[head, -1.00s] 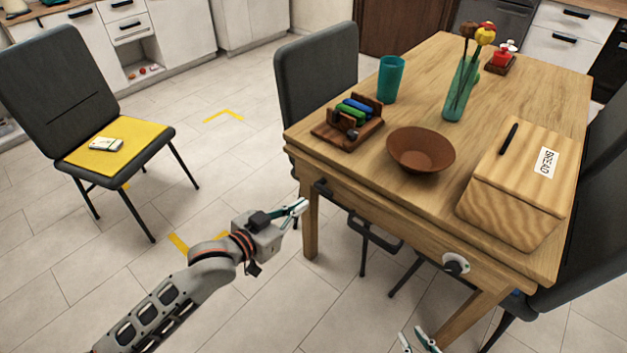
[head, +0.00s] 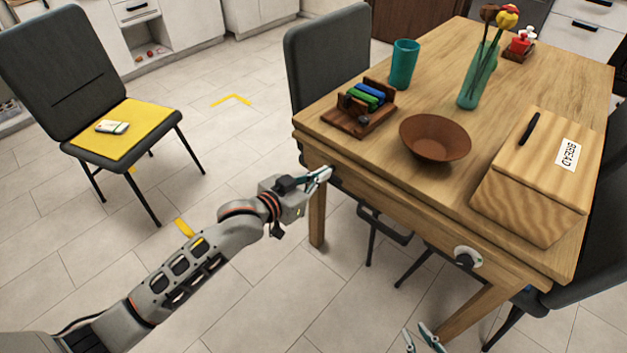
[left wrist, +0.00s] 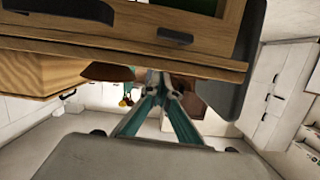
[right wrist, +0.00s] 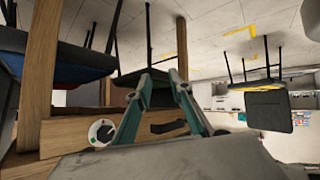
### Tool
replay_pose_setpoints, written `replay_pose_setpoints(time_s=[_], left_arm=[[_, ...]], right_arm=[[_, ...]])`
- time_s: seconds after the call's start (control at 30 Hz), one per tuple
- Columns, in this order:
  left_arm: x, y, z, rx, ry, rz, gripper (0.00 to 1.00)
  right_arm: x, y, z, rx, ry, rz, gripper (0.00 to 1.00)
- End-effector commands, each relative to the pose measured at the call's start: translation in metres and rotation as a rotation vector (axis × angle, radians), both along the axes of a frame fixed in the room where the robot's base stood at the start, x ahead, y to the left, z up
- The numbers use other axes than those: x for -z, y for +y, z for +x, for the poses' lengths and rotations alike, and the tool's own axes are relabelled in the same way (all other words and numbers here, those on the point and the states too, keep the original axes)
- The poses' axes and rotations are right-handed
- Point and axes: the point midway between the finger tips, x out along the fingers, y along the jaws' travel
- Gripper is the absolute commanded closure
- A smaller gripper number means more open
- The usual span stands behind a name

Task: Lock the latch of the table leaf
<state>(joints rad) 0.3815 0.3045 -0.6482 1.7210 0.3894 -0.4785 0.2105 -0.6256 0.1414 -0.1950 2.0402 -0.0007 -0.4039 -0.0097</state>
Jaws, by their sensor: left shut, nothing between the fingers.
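The wooden table (head: 400,192) has a round white fitting with a dark knob (head: 467,257) on its front side. In the right wrist view this fitting (right wrist: 102,132) shows a green mark. A dark bar handle (left wrist: 175,36) sits on the same side near the left corner; it also shows in the right wrist view (right wrist: 168,127). I cannot tell surely which fitting is the latch. My left gripper (head: 327,174) is shut and empty, close by the bar handle; contact is unclear. My right gripper (head: 421,338) is open and empty, low in front of the table, below the white fitting.
On the tabletop are a bread box (head: 530,195), brown bowl (head: 436,140), wooden rack (head: 360,108), teal cup (head: 404,64) and flower vase (head: 477,80). A chair with a yellow cushion (head: 108,133) stands left; another chair (head: 328,55) is behind the table corner.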

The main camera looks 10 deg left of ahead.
Motion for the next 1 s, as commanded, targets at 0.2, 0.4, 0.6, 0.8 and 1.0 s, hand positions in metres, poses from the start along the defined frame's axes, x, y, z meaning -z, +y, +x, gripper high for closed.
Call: replay_pose_setpoints(time_s=[0.2,0.4,0.6,0.8,1.0], left_arm=[[0.015,-0.025,0.034,0.0,0.005,-0.003,1.0],[0.044,-0.025,0.036,0.0,0.007,0.0,1.0],[0.052,-0.025,0.037,-0.001,0.002,-0.002,1.0],[0.051,-0.024,0.038,0.0,0.0,-0.001,1.0],[0.051,-0.024,0.038,-0.001,-0.002,0.0,1.0]], right_arm=[[0.011,-0.003,0.001,-0.001,0.005,-0.013,0.79],[0.013,-0.004,0.002,-0.003,0.001,-0.014,0.79],[0.006,-0.001,0.009,-0.008,-0.019,-0.009,0.79],[0.002,-0.001,0.014,-0.012,-0.03,-0.012,0.79],[0.003,-0.001,0.013,-0.013,-0.029,-0.011,0.79]])
